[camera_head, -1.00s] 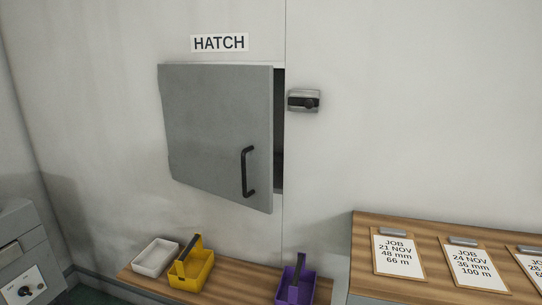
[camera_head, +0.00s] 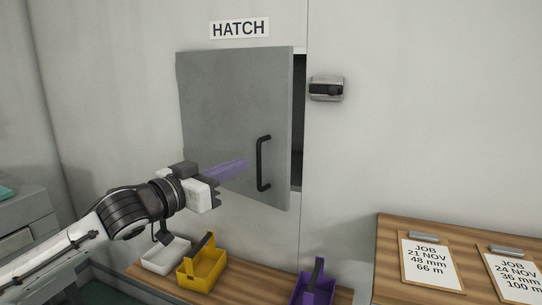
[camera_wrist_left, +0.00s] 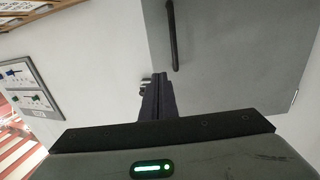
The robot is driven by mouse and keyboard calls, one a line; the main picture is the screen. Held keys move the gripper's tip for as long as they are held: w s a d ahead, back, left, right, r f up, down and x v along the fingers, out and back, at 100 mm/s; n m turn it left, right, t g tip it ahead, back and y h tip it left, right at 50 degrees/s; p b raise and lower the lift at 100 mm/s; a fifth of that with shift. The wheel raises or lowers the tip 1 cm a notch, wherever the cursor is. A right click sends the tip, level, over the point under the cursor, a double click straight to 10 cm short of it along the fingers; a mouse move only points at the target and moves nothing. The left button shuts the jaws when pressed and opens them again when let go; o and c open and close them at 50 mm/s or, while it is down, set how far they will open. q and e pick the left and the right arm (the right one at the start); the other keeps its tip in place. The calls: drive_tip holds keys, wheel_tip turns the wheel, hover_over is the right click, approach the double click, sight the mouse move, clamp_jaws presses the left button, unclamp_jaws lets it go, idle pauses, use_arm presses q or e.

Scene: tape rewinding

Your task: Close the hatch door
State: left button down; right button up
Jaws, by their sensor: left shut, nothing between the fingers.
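The grey hatch door (camera_head: 225,100) stands partly open below the HATCH sign. A dark gap (camera_head: 298,120) shows along its right edge. Its black handle (camera_head: 263,163) is near that edge. A small latch box (camera_head: 326,88) sits on the wall right of the opening. My left gripper (camera_head: 243,164) is shut and empty, its purple fingers in front of the door's lower part, left of the handle. I cannot tell if they touch the door. In the left wrist view the shut fingers (camera_wrist_left: 160,78) point toward the door (camera_wrist_left: 240,60) and handle (camera_wrist_left: 172,35). My right gripper is not in view.
A wooden bench (camera_head: 240,285) below the hatch holds a white tray (camera_head: 165,256), a yellow caddy (camera_head: 203,268) and a purple caddy (camera_head: 318,288). At right, a wooden counter (camera_head: 395,235) carries job clipboards (camera_head: 430,262). The wall between latch and counter is clear.

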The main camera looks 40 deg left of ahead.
use_arm(q)
approach(279, 148)
drive_tip(key=w+p, duration=0.1)
drive_tip(key=w, duration=0.1)
drive_tip(key=w+p, duration=0.1)
drive_tip(key=w, duration=0.1)
drive_tip(key=shift+w+d+r, duration=0.15)
drive_tip(key=shift+w, duration=0.2)
drive_tip(key=shift+w+p, duration=0.3)
drive_tip(key=shift+w, duration=0.55)
